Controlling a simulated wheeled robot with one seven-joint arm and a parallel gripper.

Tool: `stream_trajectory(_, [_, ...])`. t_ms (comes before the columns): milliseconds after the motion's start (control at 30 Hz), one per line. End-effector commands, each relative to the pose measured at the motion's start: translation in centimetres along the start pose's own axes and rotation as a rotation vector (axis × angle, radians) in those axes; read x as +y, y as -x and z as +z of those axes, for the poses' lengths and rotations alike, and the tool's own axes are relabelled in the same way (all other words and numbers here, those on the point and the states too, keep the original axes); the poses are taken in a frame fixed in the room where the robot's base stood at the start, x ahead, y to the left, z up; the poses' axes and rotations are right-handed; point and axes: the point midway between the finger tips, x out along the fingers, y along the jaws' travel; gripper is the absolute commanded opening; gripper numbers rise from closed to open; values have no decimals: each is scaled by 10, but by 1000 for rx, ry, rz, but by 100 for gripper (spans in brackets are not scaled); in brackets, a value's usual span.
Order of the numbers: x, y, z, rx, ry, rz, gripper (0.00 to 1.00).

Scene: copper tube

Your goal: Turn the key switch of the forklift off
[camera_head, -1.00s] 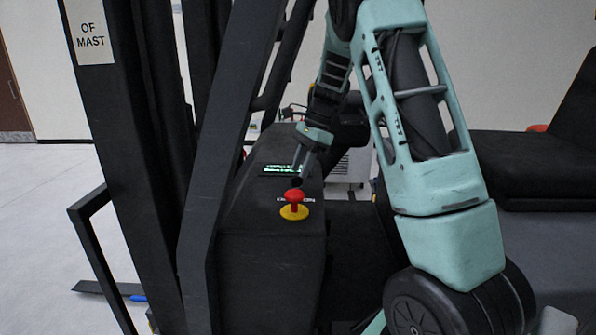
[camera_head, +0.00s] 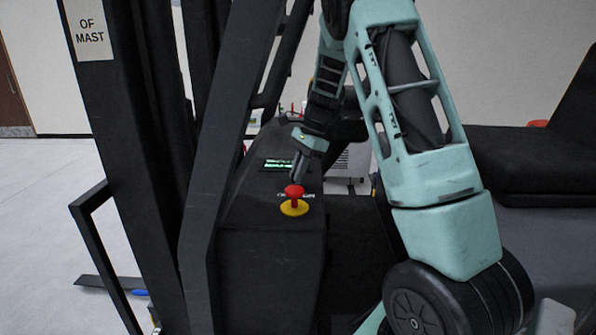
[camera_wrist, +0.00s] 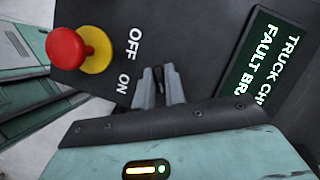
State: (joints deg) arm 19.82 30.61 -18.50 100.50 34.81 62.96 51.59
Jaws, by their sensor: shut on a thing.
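The key switch (camera_wrist: 158,74) shows in the wrist view as a small dark piece on the black console, next to the white OFF and ON lettering. My gripper (camera_wrist: 159,82) is shut on it, with one finger on each side. In the head view my gripper (camera_head: 296,180) reaches down to the console (camera_head: 268,250) just behind the red button, which hides the key there. The angle of the key between OFF and ON is hard to tell.
A red mushroom button (camera_head: 294,191) on a yellow base stands close in front of my fingers. A lit green display (camera_head: 278,165) is beside them on the console. Dark mast beams (camera_head: 215,150) stand at the left, and a black seat (camera_head: 510,165) is at the right.

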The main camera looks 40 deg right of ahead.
Motion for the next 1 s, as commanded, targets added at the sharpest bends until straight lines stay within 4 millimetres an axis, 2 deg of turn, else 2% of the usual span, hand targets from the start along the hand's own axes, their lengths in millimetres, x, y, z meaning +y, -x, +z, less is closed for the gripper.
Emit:
stream_trajectory(367, [-1,2,0,0,161,68,0])
stream_trajectory(1000, [-3,2,1,0,702,290,0])
